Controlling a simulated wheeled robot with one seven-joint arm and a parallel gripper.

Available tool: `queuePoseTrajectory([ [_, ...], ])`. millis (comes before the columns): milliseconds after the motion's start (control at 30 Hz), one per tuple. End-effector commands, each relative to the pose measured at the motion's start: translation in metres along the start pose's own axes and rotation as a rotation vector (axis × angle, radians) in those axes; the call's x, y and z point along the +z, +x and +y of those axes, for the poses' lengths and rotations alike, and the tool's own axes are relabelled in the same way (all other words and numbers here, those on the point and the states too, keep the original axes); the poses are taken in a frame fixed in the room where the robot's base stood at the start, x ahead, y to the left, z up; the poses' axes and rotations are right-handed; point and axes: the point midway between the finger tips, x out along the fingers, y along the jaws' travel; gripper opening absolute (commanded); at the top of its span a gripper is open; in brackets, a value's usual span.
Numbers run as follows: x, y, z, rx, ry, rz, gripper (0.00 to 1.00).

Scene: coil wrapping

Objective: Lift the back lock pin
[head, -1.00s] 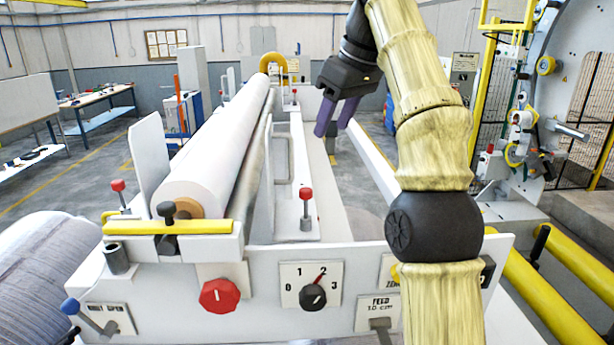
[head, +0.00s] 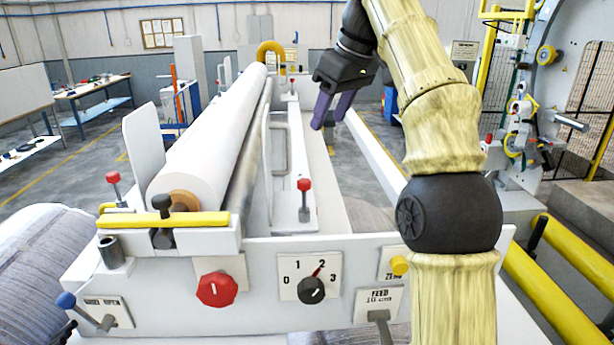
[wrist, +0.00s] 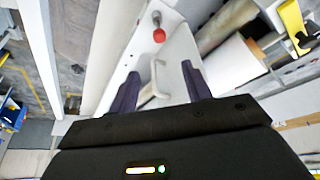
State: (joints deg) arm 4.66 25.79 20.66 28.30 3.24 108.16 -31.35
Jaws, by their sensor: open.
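My gripper (head: 332,112) is open and empty, held in the air above the right side of the machine. Its two purple fingers also show apart in the wrist view (wrist: 158,88). The far end of the roll is small, beside a yellow arch (head: 270,50), and I cannot make out a back lock pin there. In the wrist view, a red-knobbed pin (wrist: 159,35) lies beyond the fingers.
A white upright guard with a metal handle (head: 280,148) stands between the roll and the gripper. Red-knobbed pins stand near it (head: 304,190) and farther back (head: 292,84). The front panel carries a red knob (head: 215,288) and a black dial (head: 311,290). Yellow rollers (head: 565,305) lie at right.

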Motion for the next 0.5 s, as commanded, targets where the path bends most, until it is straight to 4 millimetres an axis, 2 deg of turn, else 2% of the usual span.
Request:
queuePoseTrajectory([
  [267,0.003,0.015,-0.001,-0.001,0.006,-0.002,0.49],
  [500,0.003,0.045,0.000,-0.002,0.005,-0.003,0.49],
])
